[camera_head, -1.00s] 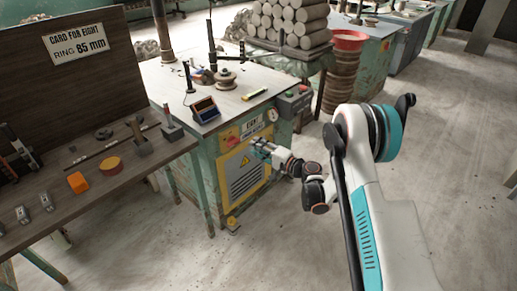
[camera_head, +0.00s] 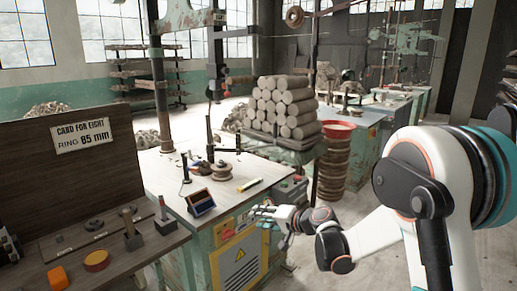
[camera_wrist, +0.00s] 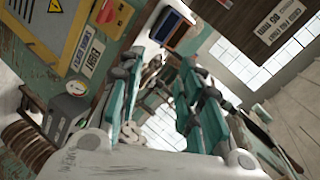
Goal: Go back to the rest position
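My gripper (camera_head: 265,214) is in front of the green machine cabinet's right front side, just below the worktop's near edge in the head view. In the wrist view my gripper (camera_wrist: 162,66) has its two teal-and-grey fingers spread apart. Only background shows between them, so it is open and empty. My white arm bends at the right of the head view, with its forearm reaching left to the gripper. Whether the fingers touch the cabinet cannot be told from the head view.
The green cabinet (camera_head: 205,250) carries a white worktop (camera_head: 225,199) with a small dark-screened device (camera_head: 201,202). A dark bench (camera_head: 100,262) stands at left with an orange block (camera_head: 58,277). Stacked clay cylinders (camera_head: 288,105) and a red bowl (camera_head: 338,129) stand behind.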

